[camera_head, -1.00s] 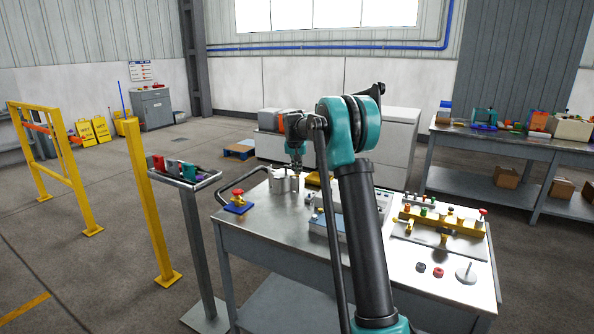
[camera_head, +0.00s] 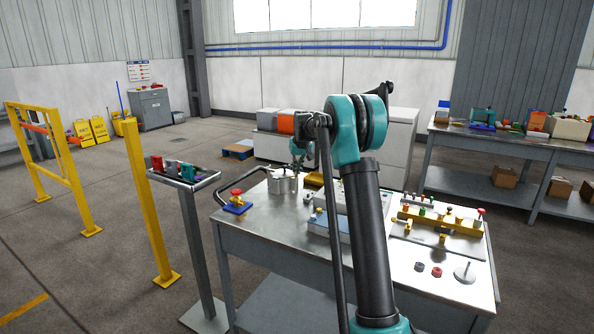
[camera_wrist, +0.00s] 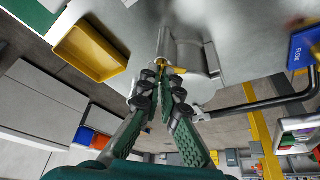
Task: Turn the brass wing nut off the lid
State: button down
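The grey metal pot with its lid (camera_head: 283,184) stands at the back left of the steel table. In the wrist view the grey pot (camera_wrist: 195,58) lies just beyond my fingertips. My gripper (camera_wrist: 164,72) has its two fingers drawn together at the tips. A small brass piece, seemingly the wing nut (camera_wrist: 161,62), shows between and just past the tips. I cannot tell whether it still sits on the lid's stud. In the head view my gripper (camera_head: 298,170) is tilted at the pot's top right, and its tips are too small to make out.
A blue block with a red-handled brass valve (camera_head: 236,204) stands left of the pot. A yellow tray (camera_wrist: 88,52) lies close by. A blue-grey box (camera_head: 328,226) and a yellow fixture (camera_head: 442,219) are to the right.

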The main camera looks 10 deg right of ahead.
jog(key=c, duration=1.8)
grip_release()
jog(key=shift+o, duration=0.2)
jog(key=v, duration=1.2)
